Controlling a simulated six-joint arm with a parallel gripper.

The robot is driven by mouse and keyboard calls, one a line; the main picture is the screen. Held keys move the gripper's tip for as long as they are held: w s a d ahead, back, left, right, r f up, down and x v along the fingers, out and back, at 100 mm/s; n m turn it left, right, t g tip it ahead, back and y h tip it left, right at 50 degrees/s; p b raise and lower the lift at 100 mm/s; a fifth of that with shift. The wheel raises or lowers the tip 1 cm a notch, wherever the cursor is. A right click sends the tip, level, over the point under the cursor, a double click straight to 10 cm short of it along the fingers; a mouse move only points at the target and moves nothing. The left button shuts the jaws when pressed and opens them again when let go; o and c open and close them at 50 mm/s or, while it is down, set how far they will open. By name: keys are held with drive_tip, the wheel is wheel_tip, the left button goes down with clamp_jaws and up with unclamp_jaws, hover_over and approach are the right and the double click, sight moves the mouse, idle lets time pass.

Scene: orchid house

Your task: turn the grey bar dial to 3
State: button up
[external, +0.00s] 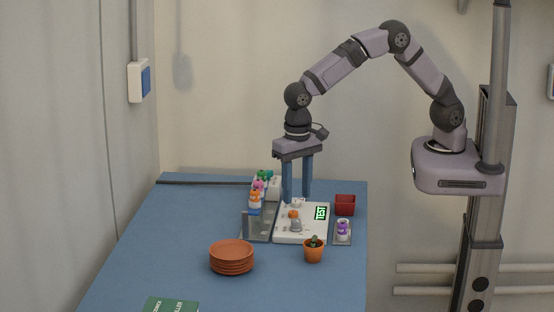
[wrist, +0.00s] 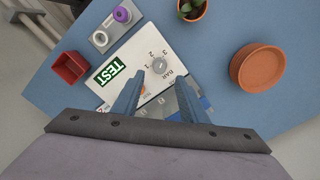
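The grey bar dial (wrist: 160,65) sits on a white panel (wrist: 135,55), with the numbers 1, 2 and 3 and the word BAR printed around it. Which number it points to is too small to tell. In the external view the grey dial (external: 296,226) stands near the front of the panel, just in front of an orange knob (external: 293,214). My gripper (external: 297,200) is open and empty, its two blue fingers pointing down over the back of the panel, behind the dial. In the wrist view my gripper (wrist: 157,112) shows a wide gap between the fingers, apart from the dial.
The panel has a green TEST display (external: 321,213). Stacked terracotta saucers (external: 232,257) are at front left. A grey stand with colourful items (external: 255,200) borders the panel's left.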

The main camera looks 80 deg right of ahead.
sight(296, 219)
drive_tip(key=shift+s+a+f+n, duration=0.15)
drive_tip(key=shift+n, duration=0.25)
drive_tip(key=n, duration=0.2)
drive_tip(key=shift+n, duration=0.3)
drive_tip(key=n, duration=0.3)
drive_tip(key=shift+w, duration=0.2)
drive_tip(key=n, duration=0.3)
drive_tip(key=shift+n, duration=0.3)
drive_tip(key=shift+f, duration=0.1)
drive_tip(key=shift+d+f+p, duration=0.2)
drive_tip(key=shift+f+p, duration=0.9)
drive_tip(key=shift+f, duration=2.5)
